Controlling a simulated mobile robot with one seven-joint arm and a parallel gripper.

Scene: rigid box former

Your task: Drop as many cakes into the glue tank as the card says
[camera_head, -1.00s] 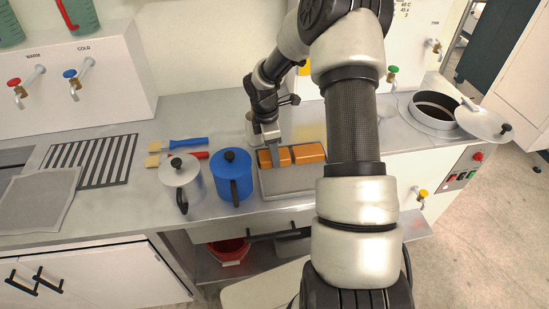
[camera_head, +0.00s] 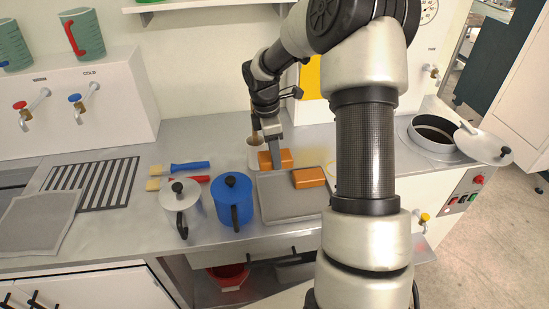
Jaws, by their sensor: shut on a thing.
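My gripper (camera_head: 276,148) is shut on an orange-brown cake (camera_head: 285,157) and holds it just above the left back of the grey tray (camera_head: 280,209). One finger crosses the front of this cake. A second orange-brown cake (camera_head: 309,178) lies on the tray at its right back. The round metal tank (camera_head: 432,148), open at the top with a dark inside, stands at the right of the counter. Its lid (camera_head: 485,147) lies tilted against its right side. The card's writing is not readable now; my arm covers that part of the wall.
A blue pot (camera_head: 231,202) and a silver pot (camera_head: 181,203) stand left of the tray. Two brushes (camera_head: 187,168) lie behind them. A pale cup (camera_head: 254,155) stands behind the held cake. My arm covers the counter between tray and tank.

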